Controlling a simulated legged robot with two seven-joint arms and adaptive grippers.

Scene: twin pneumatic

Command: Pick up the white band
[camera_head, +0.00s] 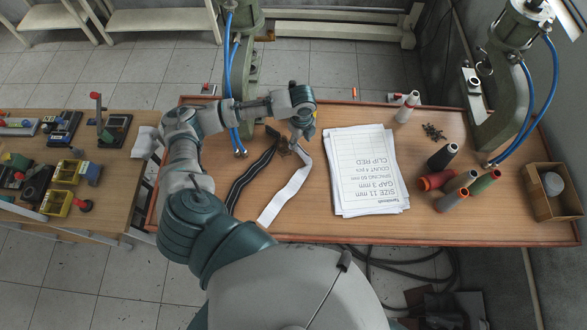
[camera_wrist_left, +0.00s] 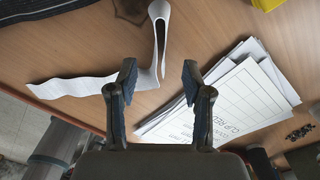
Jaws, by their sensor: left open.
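The white band (camera_head: 286,196) lies on the wooden table, running down and left from just under my left gripper (camera_head: 297,138). In the left wrist view the white band (camera_wrist_left: 78,86) lies flat at the left, and its other end bends up into a standing fold. My left gripper (camera_wrist_left: 158,78) is open there, and part of the band shows between its two fingers. I cannot tell whether they touch it. A black band (camera_head: 246,182) lies to the left of the white one. My right gripper is in neither view.
A stack of printed sheets (camera_head: 367,172) lies right of the band. Several thread cones (camera_head: 443,157) and an open wooden box (camera_head: 551,191) stand farther right. Presses with blue hoses rise at the back and right. A second table (camera_head: 120,160) with small tools is at the left.

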